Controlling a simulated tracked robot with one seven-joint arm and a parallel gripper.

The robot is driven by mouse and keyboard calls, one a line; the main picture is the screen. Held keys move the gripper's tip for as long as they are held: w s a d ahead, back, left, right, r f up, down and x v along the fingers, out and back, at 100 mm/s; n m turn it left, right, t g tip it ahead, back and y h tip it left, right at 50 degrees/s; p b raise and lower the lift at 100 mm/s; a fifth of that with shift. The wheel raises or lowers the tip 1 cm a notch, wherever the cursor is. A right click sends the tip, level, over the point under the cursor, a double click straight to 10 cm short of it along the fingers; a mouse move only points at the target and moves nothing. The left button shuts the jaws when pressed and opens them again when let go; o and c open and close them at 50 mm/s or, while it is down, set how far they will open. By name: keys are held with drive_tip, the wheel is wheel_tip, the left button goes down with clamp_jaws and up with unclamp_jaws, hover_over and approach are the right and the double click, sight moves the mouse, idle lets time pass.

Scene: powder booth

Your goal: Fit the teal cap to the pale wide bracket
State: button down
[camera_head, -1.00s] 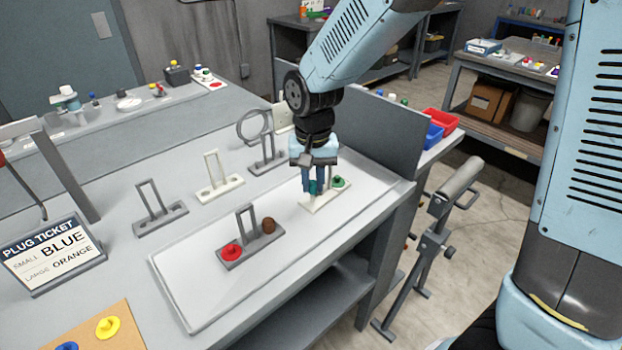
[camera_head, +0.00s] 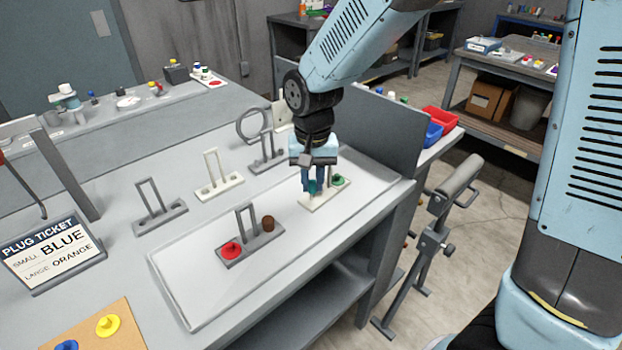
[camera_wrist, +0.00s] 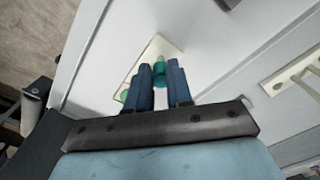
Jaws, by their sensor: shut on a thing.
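My gripper (camera_head: 313,189) points down at the right end of the white tray and is shut on the teal cap (camera_wrist: 159,72). The cap also shows as a small teal patch between the fingers in the head view (camera_head: 312,187). The pale bracket (camera_head: 312,205) lies on the tray directly below the fingers, and its near part also shows in the wrist view (camera_wrist: 170,49). A green cap (camera_head: 338,180) sits at its right end. My fingers hide the bracket's middle, so I cannot tell whether the teal cap touches it.
On the tray (camera_head: 185,300), a grey bracket (camera_head: 240,256) carries a red cap (camera_head: 231,249) and a brown plug (camera_head: 268,223). Another pale bracket (camera_head: 220,190) and grey brackets stand behind the tray. A grey panel (camera_head: 385,130) rises close behind my gripper.

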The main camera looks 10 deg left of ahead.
drive_tip(key=shift+f, duration=1.1)
drive_tip(key=c, duration=0.9)
unclamp_jaws()
drive_tip(key=shift+c, duration=0.2)
wheel_tip(320, 180, up, 14)
